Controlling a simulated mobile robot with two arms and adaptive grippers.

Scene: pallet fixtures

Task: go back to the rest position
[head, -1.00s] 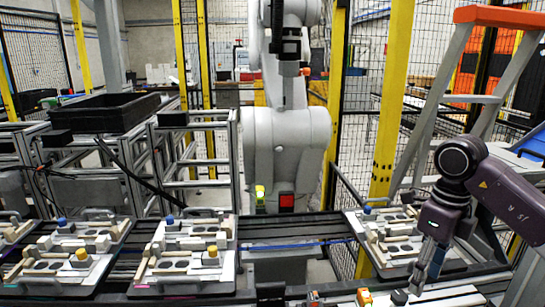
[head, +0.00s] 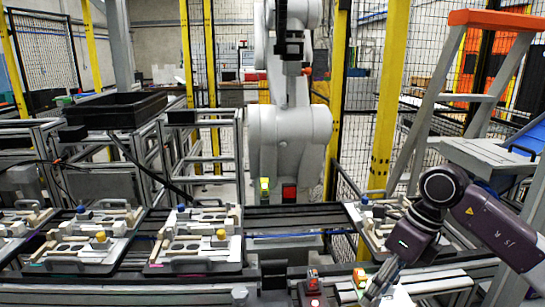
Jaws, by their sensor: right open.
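My right gripper (head: 379,285) comes in from the right, angled down and left, over the front edge of the conveyor frame at the lower right. It is open, and I see nothing between its fingers. The right pallet fixture (head: 376,226) lies behind it, partly hidden by my right arm. My left gripper is not in view.
Pallet fixtures with blue and yellow knobs stand at the middle (head: 196,240) and left (head: 78,240). Small red and orange button boxes (head: 312,283) sit at the front. A grey robot arm (head: 290,140), yellow posts, a ladder (head: 470,100) and a black crate (head: 112,110) stand behind.

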